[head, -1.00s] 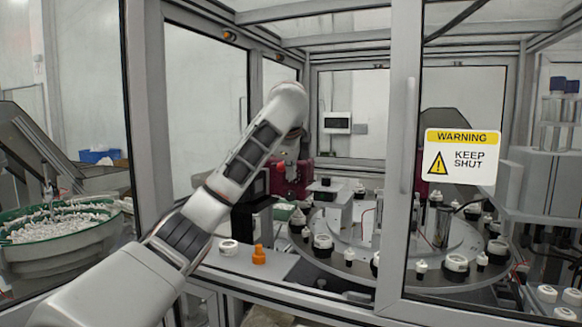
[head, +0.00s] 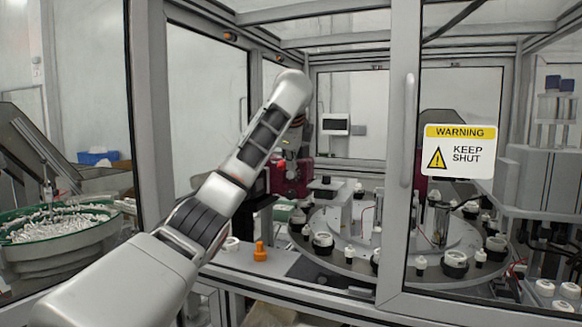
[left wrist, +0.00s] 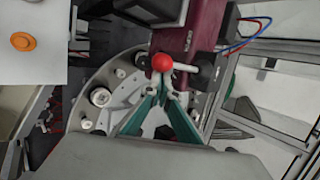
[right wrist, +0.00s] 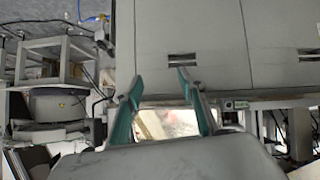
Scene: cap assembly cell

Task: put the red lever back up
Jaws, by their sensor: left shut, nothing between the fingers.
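The red lever's ball knob (left wrist: 162,62) shows in the left wrist view, in front of a maroon housing (left wrist: 174,38). A short pale bar runs right from the knob to a dark fitting. My left gripper (left wrist: 164,92) is shut and empty, with its teal fingertips just below the knob in that view. I cannot tell whether they touch it. In the head view my left arm reaches in to the maroon housing (head: 291,174), and the wrist hides most of the lever. My right gripper (right wrist: 158,80) is open and empty in front of grey cabinet panels.
A rotary table (head: 340,262) with several black and white parts lies right of the housing. An orange piece (head: 260,252) and a white ring (head: 231,244) stand on the front ledge. The cell's frame post (head: 399,150) and warning-signed door (head: 458,150) bound the opening.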

